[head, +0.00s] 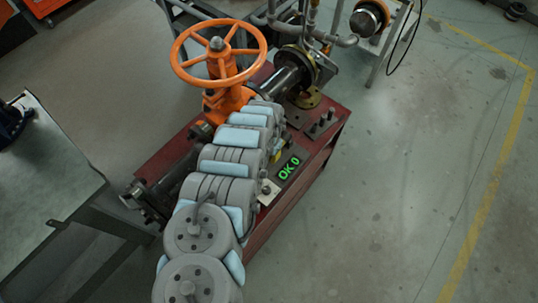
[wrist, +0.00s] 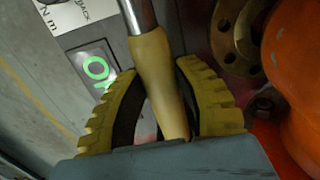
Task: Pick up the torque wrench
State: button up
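The torque wrench (wrist: 155,62) shows in the wrist view as a yellow handle with a bare metal shaft above it. Its handle runs between the two yellow ribbed fingers of my gripper (wrist: 157,68). The fingertips press in on the handle from both sides, so my gripper looks shut on it. The wrench's head is out of the wrist view. In the head view my arm covers most of the gripper and wrench; only a small yellow patch shows beside the arm, and I cannot tell what it belongs to.
An orange handwheel valve (head: 218,55) stands on the red stand (head: 325,150), close to my arm. The stand carries a green-lit display (head: 289,168) reading "OK 0". A grey table (head: 40,165) is at the left. The floor at the right is clear.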

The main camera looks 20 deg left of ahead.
grip_shut()
jog(key=shift+r, duration=0.1)
